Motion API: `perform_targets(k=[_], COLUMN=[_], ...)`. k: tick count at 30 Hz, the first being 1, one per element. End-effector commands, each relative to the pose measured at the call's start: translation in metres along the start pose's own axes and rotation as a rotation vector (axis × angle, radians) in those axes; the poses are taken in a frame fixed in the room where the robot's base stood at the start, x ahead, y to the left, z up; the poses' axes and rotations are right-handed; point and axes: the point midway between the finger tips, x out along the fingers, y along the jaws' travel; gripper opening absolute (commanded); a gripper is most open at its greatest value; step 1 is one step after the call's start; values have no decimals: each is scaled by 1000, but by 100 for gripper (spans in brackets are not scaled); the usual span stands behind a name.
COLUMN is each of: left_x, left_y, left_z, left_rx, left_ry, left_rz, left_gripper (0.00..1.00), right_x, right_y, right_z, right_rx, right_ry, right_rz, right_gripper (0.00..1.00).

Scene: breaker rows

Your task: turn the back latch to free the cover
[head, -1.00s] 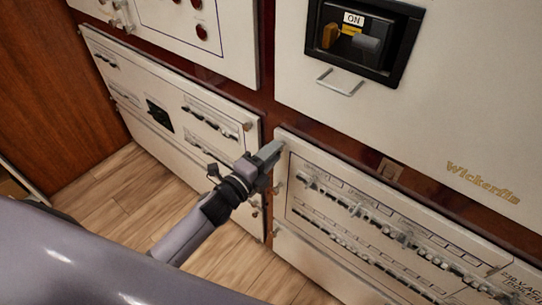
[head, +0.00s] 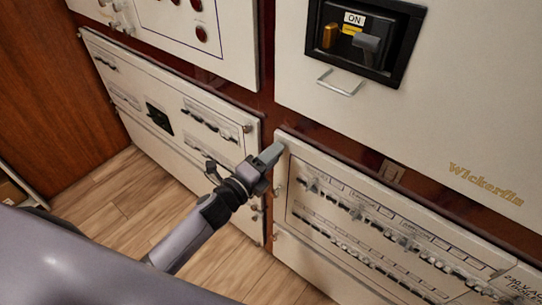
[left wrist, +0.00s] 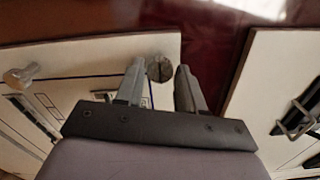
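The cover is the cream lower-right panel (head: 345,170) with rows of breakers. In the left wrist view, a round grey slotted latch (left wrist: 160,68) sits near this panel's edge, at its upper left corner. My left gripper (head: 271,154) is at that corner in the head view and hides this latch there. In the left wrist view its two fingers (left wrist: 158,88) are apart, one on each side of the latch; I cannot tell whether they touch it. Another latch (head: 279,190) is lower on the cover's left edge, and also shows in the left wrist view (left wrist: 22,76). My right gripper is out of view.
A dark red frame (head: 268,108) separates the panels. Above the cover is a panel with a black recessed switch (head: 365,40) marked ON and a protruding wire handle (head: 338,84). A panel (head: 170,75) with its own latches stands left. Wooden floor (head: 120,200) is clear below.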

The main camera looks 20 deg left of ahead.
Motion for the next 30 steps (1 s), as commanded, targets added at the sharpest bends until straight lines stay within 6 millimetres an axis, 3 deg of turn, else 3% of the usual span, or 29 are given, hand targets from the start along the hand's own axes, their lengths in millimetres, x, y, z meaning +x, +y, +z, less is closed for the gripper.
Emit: perform_targets(k=[13, 24, 30], left_x=[-6, -54, -69], left_y=[1, 1, 0], left_z=[0, 0, 0], left_rx=[-2, -1, -1], left_ry=[0, 0, 0], left_rz=[1, 2, 0], left_gripper=[57, 57, 57], right_x=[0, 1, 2], right_y=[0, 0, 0], right_z=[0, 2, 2], right_rx=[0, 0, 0], right_ry=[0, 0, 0], right_rz=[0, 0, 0], right_gripper=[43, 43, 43])
